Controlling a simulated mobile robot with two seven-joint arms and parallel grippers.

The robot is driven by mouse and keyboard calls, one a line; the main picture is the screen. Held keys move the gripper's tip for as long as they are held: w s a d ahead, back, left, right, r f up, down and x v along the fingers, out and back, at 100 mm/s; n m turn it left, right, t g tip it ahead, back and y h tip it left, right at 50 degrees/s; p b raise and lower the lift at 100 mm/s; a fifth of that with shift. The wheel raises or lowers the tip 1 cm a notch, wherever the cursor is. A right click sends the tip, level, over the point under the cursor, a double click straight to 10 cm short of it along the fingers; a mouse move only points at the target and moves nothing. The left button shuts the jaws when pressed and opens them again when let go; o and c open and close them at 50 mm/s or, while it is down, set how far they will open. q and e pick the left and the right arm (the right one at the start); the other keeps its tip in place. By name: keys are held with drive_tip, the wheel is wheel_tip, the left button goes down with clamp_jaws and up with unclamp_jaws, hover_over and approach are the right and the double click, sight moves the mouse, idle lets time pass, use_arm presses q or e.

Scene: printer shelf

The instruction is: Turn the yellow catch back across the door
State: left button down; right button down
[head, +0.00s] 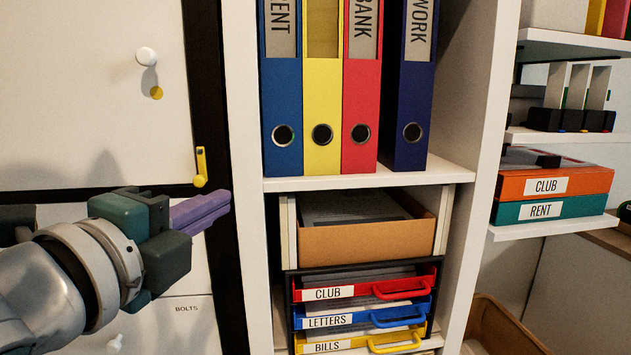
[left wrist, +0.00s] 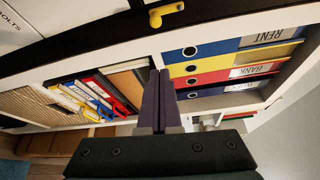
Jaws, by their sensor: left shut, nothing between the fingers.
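The yellow catch (head: 201,166) stands upright at the dark frame beside the edge of the upper white door (head: 90,100), its round end at the bottom. It lies along the frame, not across the door. It also shows at the top of the left wrist view (left wrist: 170,13). My left gripper (head: 228,198), with purple fingers, is shut and empty. In the head view its tips are just below and right of the catch, apart from it in the picture. Its fingers also show in the left wrist view (left wrist: 160,75). My right gripper is not in view.
A white knob (head: 146,56) and a yellow disc (head: 156,92) are on the upper door. Below is a panel labelled BOLTS (head: 186,290). Right of the frame, a white shelf (head: 350,181) holds binders, with a cardboard box (head: 365,240) and labelled trays (head: 330,294) beneath.

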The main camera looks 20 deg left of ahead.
sight(200, 167)
use_arm(q)
drive_tip(key=shift+w+a+r+p, duration=0.1)
drive_tip(key=shift+w+a+p, duration=0.4)
drive_tip(key=shift+w+a, duration=1.5)
drive_tip(key=shift+s+a, duration=0.1)
drive_tip(key=shift+a, duration=0.05)
drive_tip(key=shift+a+m+p, duration=0.1)
drive_tip(key=shift+m+p, duration=0.3)
drive_tip(key=shift+p, duration=0.35)
